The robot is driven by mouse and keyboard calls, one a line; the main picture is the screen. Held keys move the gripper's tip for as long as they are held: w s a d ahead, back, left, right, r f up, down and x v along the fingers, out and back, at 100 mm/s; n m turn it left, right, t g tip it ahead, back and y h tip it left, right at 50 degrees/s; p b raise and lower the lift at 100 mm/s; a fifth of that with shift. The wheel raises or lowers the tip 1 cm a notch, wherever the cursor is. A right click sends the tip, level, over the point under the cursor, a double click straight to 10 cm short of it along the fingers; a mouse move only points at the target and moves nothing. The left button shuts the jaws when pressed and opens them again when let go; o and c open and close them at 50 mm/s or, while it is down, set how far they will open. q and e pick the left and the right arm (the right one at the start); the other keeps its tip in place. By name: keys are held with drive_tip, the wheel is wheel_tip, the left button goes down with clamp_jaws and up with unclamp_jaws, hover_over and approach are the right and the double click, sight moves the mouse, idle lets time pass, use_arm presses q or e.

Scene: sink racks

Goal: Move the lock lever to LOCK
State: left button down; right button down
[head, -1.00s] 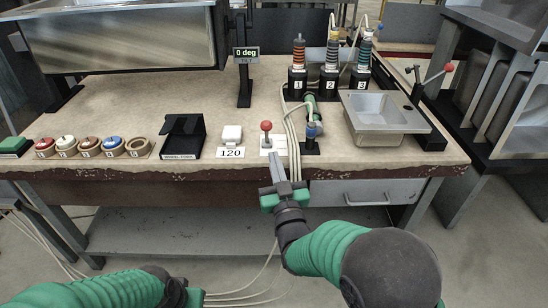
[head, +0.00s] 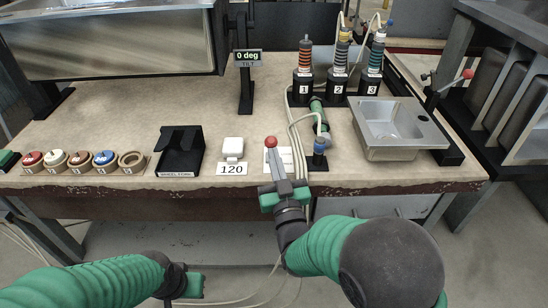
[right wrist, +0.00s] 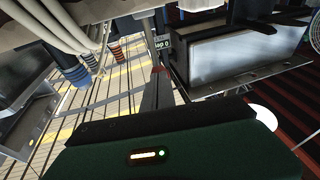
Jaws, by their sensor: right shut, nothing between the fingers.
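A lever with a red ball knob (head: 270,142) stands on a small white plate (head: 286,156) near the bench's front edge; the plate's lettering is too small to read. My right gripper (head: 272,160) is shut and empty, its fingertips just below and in front of the knob; I cannot tell whether they touch. In the right wrist view the shut fingers (right wrist: 156,85) point away from the camera, with a small red spot at their tips. My left gripper (head: 188,284) is low, in front of the bench, and its jaws are not clear.
A blue-capped post with a hose (head: 319,152) stands close right of the lever. Bench behind the lever is mostly clear.

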sight(274, 139)
drive_tip(key=w+r+g+p, duration=0.1)
drive_tip(key=p, duration=0.2)
drive_tip(key=w+r+g+p, duration=0.1)
drive_tip(key=p, duration=0.3)
drive_tip(key=r+g+p, duration=0.1)
drive_tip(key=r+p, duration=0.1)
drive_tip(key=p, duration=0.1)
drive_tip(key=shift+w+m+h, duration=0.3)
drive_tip(key=shift+w+m, duration=0.1)
drive_tip(key=w+g+p, duration=0.5)
drive_tip(key=w+p, duration=0.1)
drive_tip(key=p, duration=0.5)
drive_tip(key=shift+w+m+g+h+p, duration=0.25)
drive_tip(key=shift+m+g+h+p, duration=0.05)
drive_tip(key=shift+m+h, duration=0.1)
drive_tip(key=shift+w+r, duration=0.1)
drive_tip(key=shift+r, duration=0.15)
drive_tip(key=shift+r, duration=0.1)
